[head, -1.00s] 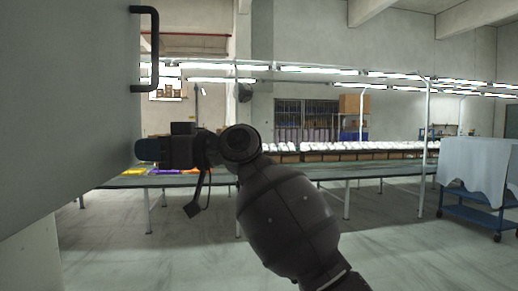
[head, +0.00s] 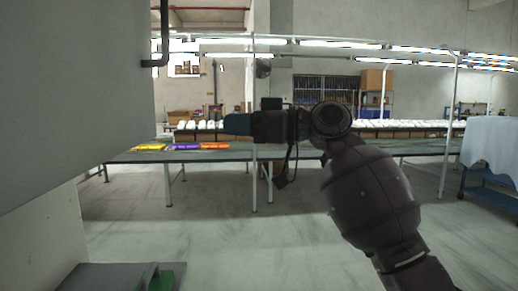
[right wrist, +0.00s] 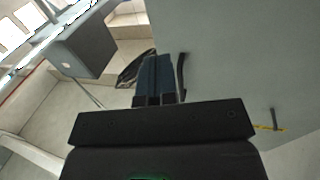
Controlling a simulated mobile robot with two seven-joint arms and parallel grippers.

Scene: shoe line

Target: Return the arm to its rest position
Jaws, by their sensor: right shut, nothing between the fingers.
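My right gripper (head: 238,124) is at the middle of the head view, at the end of my raised dark arm, and points left. In the right wrist view its two blue fingers (right wrist: 153,80) lie together, shut, with nothing between them. It is apart from the grey panel at the left of the head view. My left gripper is not in view.
A large grey panel (head: 70,90) with a dark handle (head: 160,35) fills the left. A long table (head: 215,154) holds yellow, purple and orange packets (head: 184,146). A blue cart (head: 485,190) with a white cloth stands at right. The floor between is clear.

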